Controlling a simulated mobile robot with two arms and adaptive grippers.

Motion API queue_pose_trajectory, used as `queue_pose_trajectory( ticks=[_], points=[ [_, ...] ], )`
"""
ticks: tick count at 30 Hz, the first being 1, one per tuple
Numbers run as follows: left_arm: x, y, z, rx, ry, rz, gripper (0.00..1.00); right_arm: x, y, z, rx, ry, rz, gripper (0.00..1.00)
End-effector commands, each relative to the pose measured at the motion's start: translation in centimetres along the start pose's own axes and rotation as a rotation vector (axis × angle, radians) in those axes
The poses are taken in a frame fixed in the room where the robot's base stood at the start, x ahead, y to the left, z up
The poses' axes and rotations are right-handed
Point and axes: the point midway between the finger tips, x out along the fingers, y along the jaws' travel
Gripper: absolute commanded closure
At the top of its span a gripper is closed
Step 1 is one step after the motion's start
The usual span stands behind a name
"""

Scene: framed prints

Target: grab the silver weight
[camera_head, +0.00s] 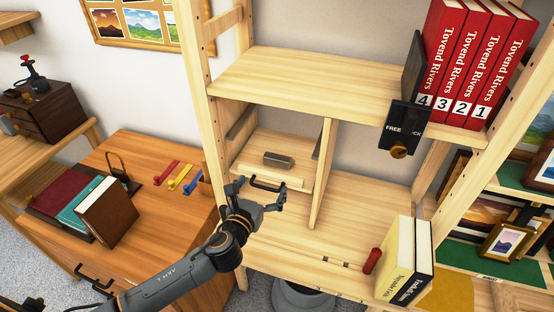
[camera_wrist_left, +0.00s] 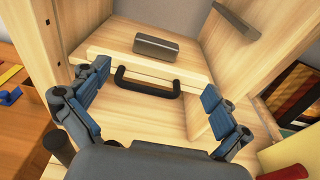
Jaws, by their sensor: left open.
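The silver weight (camera_head: 278,160) is a small grey metal block lying on a wooden board with a black handle (camera_head: 268,186), inside the left compartment of the shelf. In the left wrist view the weight (camera_wrist_left: 156,48) lies ahead, just behind the black handle (camera_wrist_left: 147,84). My left gripper (camera_head: 258,188) is open and empty at the front of this compartment. In the left wrist view its blue-padded fingers (camera_wrist_left: 155,88) are spread to either side of the handle, short of the weight and apart from it. My right gripper is not in view.
A wooden divider (camera_head: 323,172) stands right of the compartment. Red books (camera_head: 470,65) and a black lock box (camera_head: 403,128) are on the upper shelf (camera_head: 310,82). A red cylinder (camera_head: 372,261) and upright books (camera_head: 405,262) sit on the lower shelf. A desk (camera_head: 150,225) stands left.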

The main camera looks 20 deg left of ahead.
Motion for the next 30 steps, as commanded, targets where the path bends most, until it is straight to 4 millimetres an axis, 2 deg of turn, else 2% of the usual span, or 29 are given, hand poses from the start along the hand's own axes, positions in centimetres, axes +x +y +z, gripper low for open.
queue_pose_trajectory(
  ticks=[3, 9, 17, 24, 30],
  points=[
    [2.6, 0.0, 0.2, -0.005, -0.001, 0.003, 0.0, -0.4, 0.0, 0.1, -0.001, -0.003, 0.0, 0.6],
    [5.8, 0.0, 0.1, -0.008, 0.001, 0.002, 0.0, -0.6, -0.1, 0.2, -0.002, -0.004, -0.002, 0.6],
    [7.7, 0.2, 0.3, -0.009, 0.002, 0.003, 0.0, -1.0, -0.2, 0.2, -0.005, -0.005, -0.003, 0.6],
    [11.0, 0.6, 0.5, -0.011, 0.002, 0.003, 0.0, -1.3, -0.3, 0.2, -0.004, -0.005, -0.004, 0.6],
    [11.9, 0.5, 0.4, -0.01, 0.002, 0.001, 0.0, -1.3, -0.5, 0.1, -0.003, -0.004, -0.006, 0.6]
  ],
)
